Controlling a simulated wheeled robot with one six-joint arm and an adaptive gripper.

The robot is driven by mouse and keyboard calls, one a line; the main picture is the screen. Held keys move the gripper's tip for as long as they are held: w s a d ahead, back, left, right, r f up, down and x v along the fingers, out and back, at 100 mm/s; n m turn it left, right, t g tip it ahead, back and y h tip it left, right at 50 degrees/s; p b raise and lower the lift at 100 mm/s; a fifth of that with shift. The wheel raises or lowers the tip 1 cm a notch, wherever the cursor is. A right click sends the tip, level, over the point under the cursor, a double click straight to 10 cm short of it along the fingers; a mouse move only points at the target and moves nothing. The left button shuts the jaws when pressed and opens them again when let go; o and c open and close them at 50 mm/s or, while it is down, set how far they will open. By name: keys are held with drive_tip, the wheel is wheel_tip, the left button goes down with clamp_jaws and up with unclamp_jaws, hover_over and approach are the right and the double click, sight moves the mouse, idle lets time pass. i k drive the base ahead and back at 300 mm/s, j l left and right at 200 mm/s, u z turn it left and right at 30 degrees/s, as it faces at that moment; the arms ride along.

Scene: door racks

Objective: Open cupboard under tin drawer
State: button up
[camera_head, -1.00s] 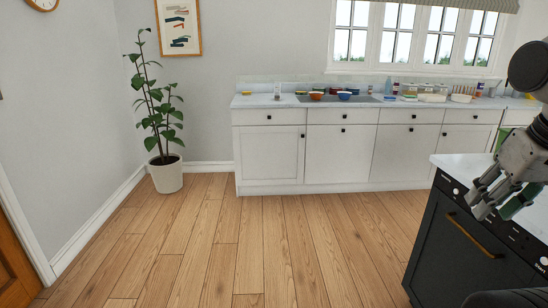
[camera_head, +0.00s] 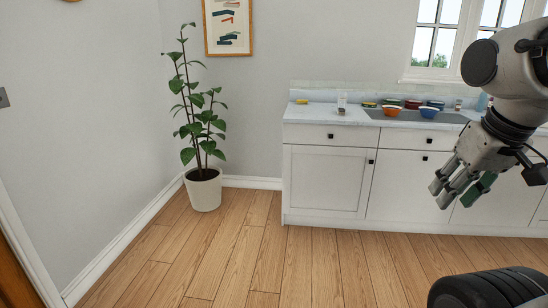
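A row of white base units stands along the back wall. The leftmost cupboard door (camera_head: 325,180) is shut, with a small dark knob at its upper right corner. A shut drawer (camera_head: 305,134) with a dark knob is above it. A second shut cupboard door (camera_head: 405,187) is to its right, under another drawer (camera_head: 400,139). Nothing visible marks which drawer is the tin drawer. My gripper (camera_head: 456,195) is at the right, fingers apart, open and empty. It hangs in front of the units, not touching them, and hides parts of the fronts behind it.
The worktop (camera_head: 315,113) carries several coloured bowls (camera_head: 428,112) beside the sink. A potted plant (camera_head: 204,190) stands in the left corner. The wooden floor (camera_head: 290,255) before the units is clear. A dark rounded part, likely mine, shows at bottom right.

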sight(323, 180)
drive_tip(key=i+z, duration=0.2)
drive_tip(key=i, duration=0.45)
drive_tip(key=i+j+z, duration=0.2)
drive_tip(key=i, duration=1)
drive_tip(key=i+j, duration=0.15)
drive_tip(key=i, duration=0.3)
drive_tip(key=l+z, duration=0.05)
